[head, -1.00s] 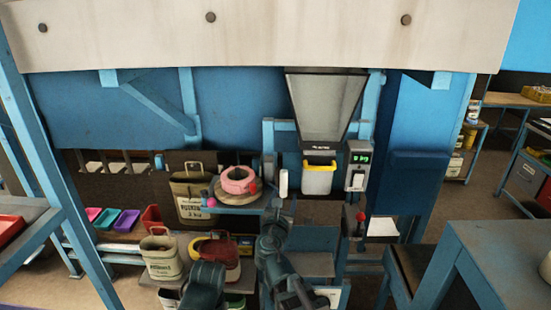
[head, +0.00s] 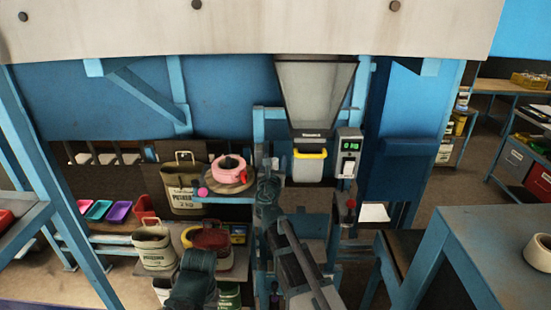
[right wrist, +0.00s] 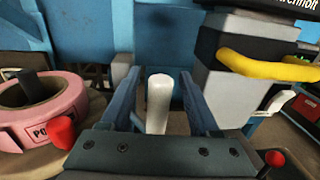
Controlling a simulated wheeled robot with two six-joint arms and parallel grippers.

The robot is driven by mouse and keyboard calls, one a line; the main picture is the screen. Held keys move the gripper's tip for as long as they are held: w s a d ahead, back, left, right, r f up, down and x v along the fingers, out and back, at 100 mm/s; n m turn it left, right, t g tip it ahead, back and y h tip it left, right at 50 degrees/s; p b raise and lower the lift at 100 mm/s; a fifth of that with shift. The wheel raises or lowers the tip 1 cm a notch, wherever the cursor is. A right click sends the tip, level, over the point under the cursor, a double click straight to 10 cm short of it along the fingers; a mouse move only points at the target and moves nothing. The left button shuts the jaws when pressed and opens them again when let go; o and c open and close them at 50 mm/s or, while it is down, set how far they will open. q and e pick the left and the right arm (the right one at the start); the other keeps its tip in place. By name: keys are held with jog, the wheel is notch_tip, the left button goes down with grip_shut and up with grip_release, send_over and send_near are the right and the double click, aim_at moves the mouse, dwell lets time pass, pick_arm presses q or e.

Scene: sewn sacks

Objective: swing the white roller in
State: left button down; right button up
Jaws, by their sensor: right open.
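The white roller (right wrist: 159,103) is a short upright white cylinder with a rounded top. In the right wrist view it stands between the two blue fingers of my right gripper (right wrist: 158,78), with a small gap on each side. The fingers are open. In the head view my right gripper (head: 267,168) reaches forward beside the pink ring on its shelf, and it hides the roller there. My left gripper is not clearly visible.
A pink tape ring (head: 231,169) with a red knob sits on a round board left of the gripper.

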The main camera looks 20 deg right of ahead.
jog(key=shift+x, duration=1.1)
jog(key=shift+c, duration=0.2)
grip_shut()
dwell(0.5)
